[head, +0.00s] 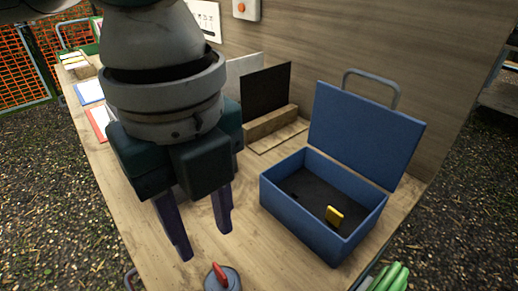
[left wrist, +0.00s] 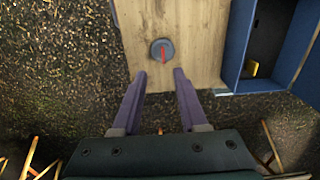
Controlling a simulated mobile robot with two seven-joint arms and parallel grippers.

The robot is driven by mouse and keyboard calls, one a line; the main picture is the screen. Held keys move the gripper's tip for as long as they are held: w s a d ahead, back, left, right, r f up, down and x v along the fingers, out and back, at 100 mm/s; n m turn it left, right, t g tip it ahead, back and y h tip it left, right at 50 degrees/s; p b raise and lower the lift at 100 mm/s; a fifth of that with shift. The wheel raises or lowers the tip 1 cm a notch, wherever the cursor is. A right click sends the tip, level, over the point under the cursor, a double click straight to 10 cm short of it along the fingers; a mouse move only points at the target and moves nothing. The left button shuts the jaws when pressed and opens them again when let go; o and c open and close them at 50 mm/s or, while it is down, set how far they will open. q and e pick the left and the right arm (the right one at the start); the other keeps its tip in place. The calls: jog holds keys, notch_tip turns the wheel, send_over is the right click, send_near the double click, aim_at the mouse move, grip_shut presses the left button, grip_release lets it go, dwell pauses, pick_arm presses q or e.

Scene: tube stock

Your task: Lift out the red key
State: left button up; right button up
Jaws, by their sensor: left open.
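The red key (head: 219,273) stands up from a round grey-blue holder (head: 232,283) at the bottom edge of the head view. In the left wrist view the red key (left wrist: 163,56) shows on the round holder (left wrist: 155,46), which sits on the wooden table. My left gripper (head: 206,244) is open and empty, its purple fingers pointing down above the table, apart from the key. In the left wrist view the key lies ahead of the left gripper's fingertips (left wrist: 160,73), roughly centred between them. My right gripper is in neither view.
An open blue box (head: 283,209) with a yellow block (head: 334,215) inside stands right of the holder. Green tubes (head: 388,279) lie at the bottom right. A dark panel (head: 267,92) stands in a wooden block at the back. Bare wood lies between gripper and box.

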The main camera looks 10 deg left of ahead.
pick_arm(q)
send_over(219, 270)
jog(key=f, duration=0.4)
jog(key=shift+s+a+f, duration=0.2)
jog(key=shift+s+f, duration=0.05)
jog(key=shift+s, duration=0.05)
jog(key=f, duration=0.3)
jog(key=f+b, duration=0.1)
jog(key=f, duration=0.1)
jog(key=shift+w+d+f, duration=0.15)
jog(key=shift+w+d, duration=0.05)
jog(key=shift+w, duration=0.1)
grip_shut()
